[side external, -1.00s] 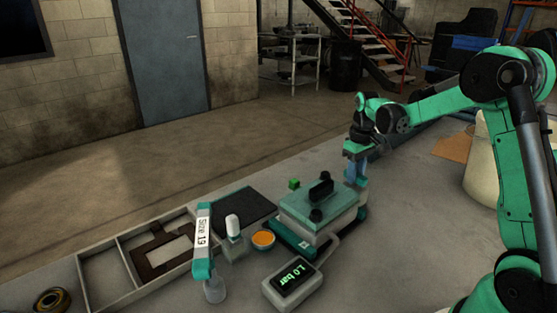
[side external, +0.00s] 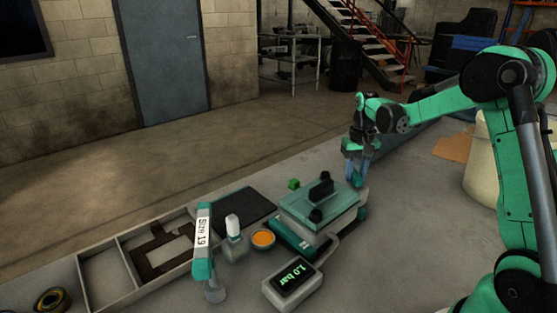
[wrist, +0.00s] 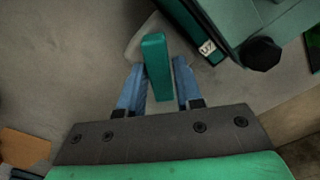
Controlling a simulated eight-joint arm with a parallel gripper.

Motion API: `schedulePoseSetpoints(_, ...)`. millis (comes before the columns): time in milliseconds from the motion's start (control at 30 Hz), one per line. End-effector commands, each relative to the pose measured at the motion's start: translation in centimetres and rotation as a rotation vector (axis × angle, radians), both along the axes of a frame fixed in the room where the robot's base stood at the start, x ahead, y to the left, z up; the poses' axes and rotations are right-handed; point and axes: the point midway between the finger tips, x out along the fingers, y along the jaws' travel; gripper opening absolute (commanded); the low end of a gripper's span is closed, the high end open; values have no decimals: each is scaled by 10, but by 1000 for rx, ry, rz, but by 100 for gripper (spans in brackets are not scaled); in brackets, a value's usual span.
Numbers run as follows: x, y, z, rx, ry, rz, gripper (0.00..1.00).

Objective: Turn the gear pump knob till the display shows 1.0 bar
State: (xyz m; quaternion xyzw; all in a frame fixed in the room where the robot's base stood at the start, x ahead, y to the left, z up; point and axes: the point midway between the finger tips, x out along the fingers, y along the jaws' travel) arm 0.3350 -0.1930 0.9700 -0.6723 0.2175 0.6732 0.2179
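The display (side external: 292,283) at the front of the bench reads "1.0 bar" in green. The gear pump knob is a teal bar (wrist: 157,66) in the wrist view, standing up between my blue fingers. My gripper (side external: 357,172) points down at the right end of the teal-green unit (side external: 320,205). In the wrist view my gripper (wrist: 160,75) is open around the knob. A gap shows on the knob's right side; its left side is close to the left finger, and I cannot tell whether they touch. The fingers partly hide the knob in the side view.
A "Size 19" tool (side external: 203,240) stands upright beside a white-capped bottle (side external: 233,226) and an orange-filled bowl (side external: 262,238). A divided tray (side external: 120,255) is at the left, a dark mat (side external: 245,205) behind. The bench right of the display is clear.

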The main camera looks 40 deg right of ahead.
Motion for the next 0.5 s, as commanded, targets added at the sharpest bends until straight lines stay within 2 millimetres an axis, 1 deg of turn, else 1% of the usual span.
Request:
schedulePoseSetpoints(33,0,0,0,0,0,1,30)
schedulePoseSetpoints(67,0,0,0,-1,-1,1,36)
schedulePoseSetpoints(100,0,0,0,-1,-1,1,47)
schedulePoseSetpoints(133,0,0,0,-1,-1,1,55)
schedulePoseSetpoints(400,0,0,0,-1,-1,2,55)
schedulePoseSetpoints(500,0,0,4,-1,-1,2,55)
